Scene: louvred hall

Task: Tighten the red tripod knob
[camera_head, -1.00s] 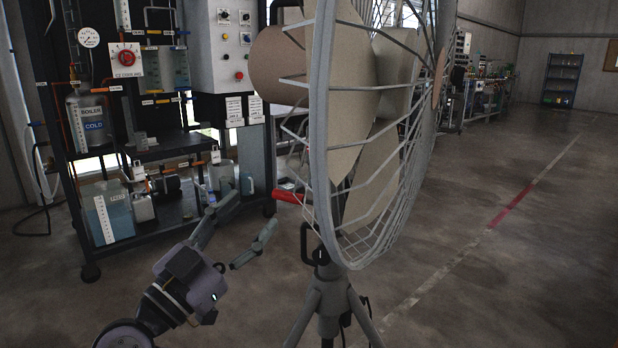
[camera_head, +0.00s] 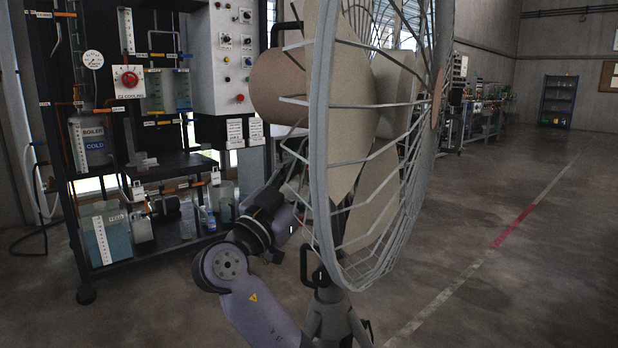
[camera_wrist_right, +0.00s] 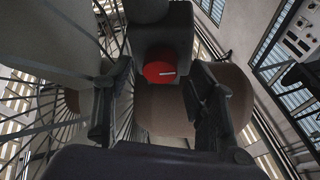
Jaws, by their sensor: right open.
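The red tripod knob (camera_wrist_right: 160,71) shows in the right wrist view as a round red face with a pale mark, set in a dark grey mount (camera_wrist_right: 160,45). My right gripper (camera_wrist_right: 158,80) is open, with one dark finger on each side of the knob's line; I cannot tell whether either touches it. In the head view my right gripper (camera_head: 296,183) is behind the fan's rim and mostly hidden, and the knob is hidden there. The large fan (camera_head: 320,130) stands on its grey tripod (camera_head: 333,318). My left gripper is out of view.
The fan's wire cage (camera_head: 400,190) is close to my right arm. Behind stands a dark rig (camera_head: 88,262) with a boiler tank (camera_head: 92,140), water containers and a control panel (camera_head: 203,70). The floor to the right is open, with a painted line (camera_head: 470,266).

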